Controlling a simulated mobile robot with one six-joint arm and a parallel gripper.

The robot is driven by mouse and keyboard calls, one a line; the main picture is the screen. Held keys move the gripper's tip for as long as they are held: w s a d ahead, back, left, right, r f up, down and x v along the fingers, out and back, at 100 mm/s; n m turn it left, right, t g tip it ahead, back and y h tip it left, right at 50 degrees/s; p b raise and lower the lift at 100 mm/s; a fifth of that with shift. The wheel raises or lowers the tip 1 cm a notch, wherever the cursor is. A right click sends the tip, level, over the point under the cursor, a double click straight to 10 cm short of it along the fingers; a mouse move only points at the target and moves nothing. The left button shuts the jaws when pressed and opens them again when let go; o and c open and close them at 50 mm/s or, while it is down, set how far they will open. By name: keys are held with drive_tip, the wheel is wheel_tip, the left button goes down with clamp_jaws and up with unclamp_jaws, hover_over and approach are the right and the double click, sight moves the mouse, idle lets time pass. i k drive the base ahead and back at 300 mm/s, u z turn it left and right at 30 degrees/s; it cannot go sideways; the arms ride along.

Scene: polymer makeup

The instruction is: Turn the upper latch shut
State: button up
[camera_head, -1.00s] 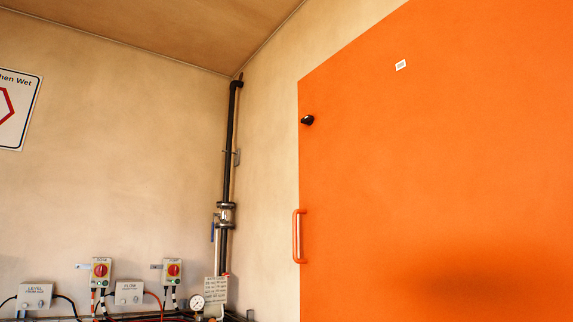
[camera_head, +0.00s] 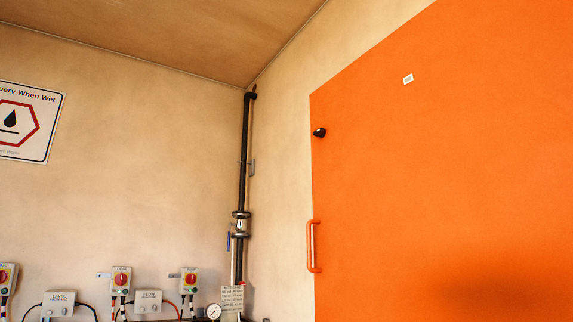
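A small black latch knob (camera_head: 319,132) sits near the upper left edge of a large orange door (camera_head: 440,180). The knob is small in view, and I cannot tell whether it is turned open or shut. An orange handle (camera_head: 312,246) is fixed upright on the same door, below the knob. The door lies close along the wall at its left edge. My gripper does not show in this view.
A dark vertical pipe (camera_head: 244,150) with a clear fitting runs up the wall corner left of the door. A gauge (camera_head: 213,312) and control boxes (camera_head: 121,281) line the lower left wall. A warning sign (camera_head: 25,122) hangs at far left.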

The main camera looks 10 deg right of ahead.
sight(321, 133)
drive_tip(key=u, duration=0.4)
drive_tip(key=k, duration=1.2)
drive_tip(key=u, duration=0.1)
drive_tip(key=i, duration=0.6)
drive_tip(key=z, duration=0.7)
drive_tip(key=i, duration=1.1)
